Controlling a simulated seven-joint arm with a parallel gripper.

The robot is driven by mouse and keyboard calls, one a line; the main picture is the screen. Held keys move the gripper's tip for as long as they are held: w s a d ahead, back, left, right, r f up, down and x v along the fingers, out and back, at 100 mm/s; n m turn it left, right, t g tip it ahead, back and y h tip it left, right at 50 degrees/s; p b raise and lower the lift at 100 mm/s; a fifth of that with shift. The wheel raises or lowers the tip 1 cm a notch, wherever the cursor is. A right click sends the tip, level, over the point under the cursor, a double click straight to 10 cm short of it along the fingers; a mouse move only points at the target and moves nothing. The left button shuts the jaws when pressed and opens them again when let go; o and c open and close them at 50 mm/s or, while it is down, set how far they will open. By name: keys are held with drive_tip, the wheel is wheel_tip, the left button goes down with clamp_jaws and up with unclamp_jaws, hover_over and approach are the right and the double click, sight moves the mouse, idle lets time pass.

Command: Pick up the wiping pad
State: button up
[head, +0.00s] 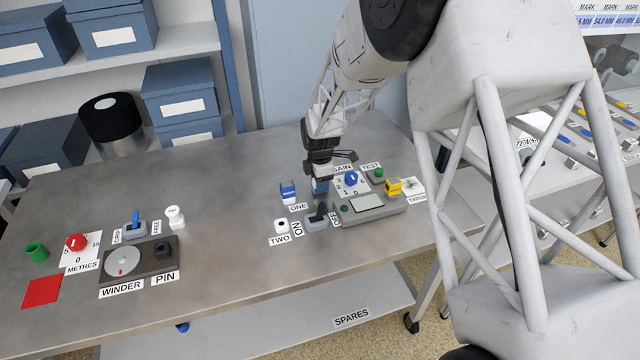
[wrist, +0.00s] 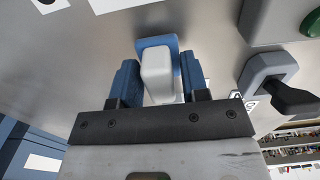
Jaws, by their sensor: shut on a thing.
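The wiping pad, which I take to be the white block with a blue part behind it (wrist: 157,72), sits between the two blue fingers of my gripper (wrist: 160,85) in the wrist view. The fingers are shut on it. In the head view my gripper (head: 320,187) is low over the right half of the table, just behind the black-levered switch (head: 317,219). The pad is hard to make out there. I cannot tell whether it touches the table.
A blue and white block (head: 288,192) stands left of my gripper, by the ONE label. A white piece (head: 281,226) stands by TWO. A grey instrument (head: 368,207) and yellow block (head: 393,187) are to the right. The table (head: 225,200) is bare toward the winder (head: 140,262).

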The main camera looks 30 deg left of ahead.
wheel_tip(320, 180, up, 9)
drive_tip(key=shift+r, duration=0.15)
idle(0.4)
idle(0.4)
drive_tip(key=shift+o, duration=0.9)
drive_tip(key=shift+c, duration=0.5)
drive_tip(key=shift+w+d, duration=0.35)
drive_tip(key=shift+w, duration=0.05)
drive_tip(key=w+d, duration=0.8)
drive_tip(key=d, duration=0.3)
drive_tip(key=w+d+f, duration=0.1)
drive_tip(key=w+d, duration=0.7)
drive_tip(key=d, duration=0.3)
drive_tip(key=shift+f, duration=0.2)
drive_tip(key=shift+a+f, duration=0.1)
